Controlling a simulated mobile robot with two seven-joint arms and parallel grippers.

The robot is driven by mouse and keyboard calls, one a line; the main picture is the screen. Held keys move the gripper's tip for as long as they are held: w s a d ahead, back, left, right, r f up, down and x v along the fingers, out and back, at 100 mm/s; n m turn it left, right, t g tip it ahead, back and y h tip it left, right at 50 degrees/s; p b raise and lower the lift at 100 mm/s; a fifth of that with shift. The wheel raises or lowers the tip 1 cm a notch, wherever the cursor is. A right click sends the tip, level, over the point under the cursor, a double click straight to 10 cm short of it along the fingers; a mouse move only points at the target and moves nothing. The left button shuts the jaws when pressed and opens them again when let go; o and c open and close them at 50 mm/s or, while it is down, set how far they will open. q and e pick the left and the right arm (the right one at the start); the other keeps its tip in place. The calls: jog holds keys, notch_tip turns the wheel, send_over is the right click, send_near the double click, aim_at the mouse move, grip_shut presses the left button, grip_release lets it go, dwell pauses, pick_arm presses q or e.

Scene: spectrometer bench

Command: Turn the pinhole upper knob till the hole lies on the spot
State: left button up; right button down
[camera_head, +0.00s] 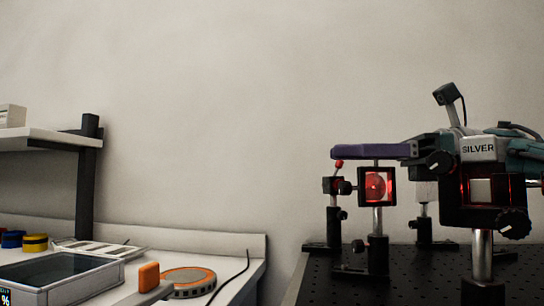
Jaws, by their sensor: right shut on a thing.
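The pinhole mount (333,186) is a small dark block on a post at the back left of the black breadboard. Its red upper knob (338,164) shows just under the tip of my right gripper (338,152). The gripper's long purple fingers reach in from the right and are shut at the knob, hiding its top. To the right of the mount, a square black-framed screen (377,186) glows with a red round patch. The pinhole's hole and its offset from the spot cannot be made out. My left gripper is out of view.
Another post (424,222) stands behind. A gap separates bench and breadboard.

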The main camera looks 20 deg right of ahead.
dwell(0.3)
jog(key=c, duration=0.8)
grip_release()
jog(key=shift+o, duration=0.2)
notch_tip(320, 180, up, 20)
jog(key=p, duration=1.5)
